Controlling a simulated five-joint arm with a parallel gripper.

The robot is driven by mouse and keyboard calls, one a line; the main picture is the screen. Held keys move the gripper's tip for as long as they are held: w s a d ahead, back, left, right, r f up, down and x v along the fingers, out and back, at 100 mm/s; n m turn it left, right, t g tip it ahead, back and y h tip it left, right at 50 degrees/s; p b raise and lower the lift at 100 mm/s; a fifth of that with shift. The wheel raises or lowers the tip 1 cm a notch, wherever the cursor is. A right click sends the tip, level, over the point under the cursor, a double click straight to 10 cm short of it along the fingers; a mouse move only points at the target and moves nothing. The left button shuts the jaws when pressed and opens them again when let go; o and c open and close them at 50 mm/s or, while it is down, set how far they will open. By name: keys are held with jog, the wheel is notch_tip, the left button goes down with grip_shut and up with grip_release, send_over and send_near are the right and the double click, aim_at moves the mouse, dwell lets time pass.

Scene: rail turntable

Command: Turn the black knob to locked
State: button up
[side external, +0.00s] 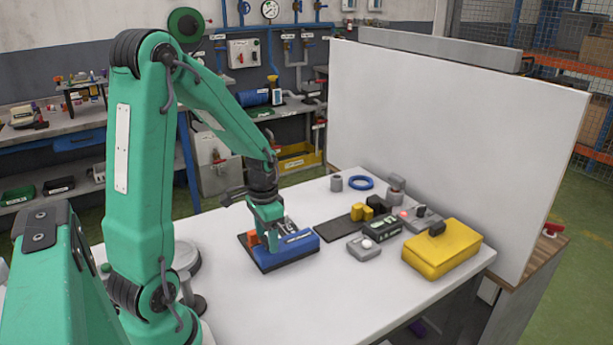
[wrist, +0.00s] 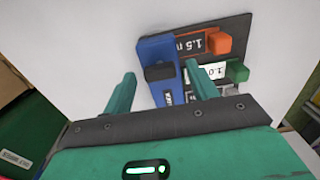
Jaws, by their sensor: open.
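A black knob (side external: 437,229) sits on top of a yellow box (side external: 440,252) at the right of the table. No locked mark is readable there. My gripper (side external: 272,228) is well to the left of it, low over a blue block (side external: 290,258) on a dark plate. In the wrist view, my gripper (wrist: 160,70) is open, with its green fingers apart. A black raised piece (wrist: 160,73) on the blue block (wrist: 158,48) shows between the fingertips. I cannot tell whether the fingers touch it. The yellow box is out of the wrist view.
Beside the blue block are an orange piece (wrist: 218,43) and a green piece (wrist: 237,71) with number labels. Between block and yellow box stand a grey button box (side external: 364,248) and a dark green box (side external: 382,228). A white panel (side external: 450,140) bounds the back right. The front table is clear.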

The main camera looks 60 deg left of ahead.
jog(key=shift+f, duration=0.15)
jog(key=shift+c, duration=0.2)
jog(key=c, duration=1)
jog(key=shift+o, duration=0.3)
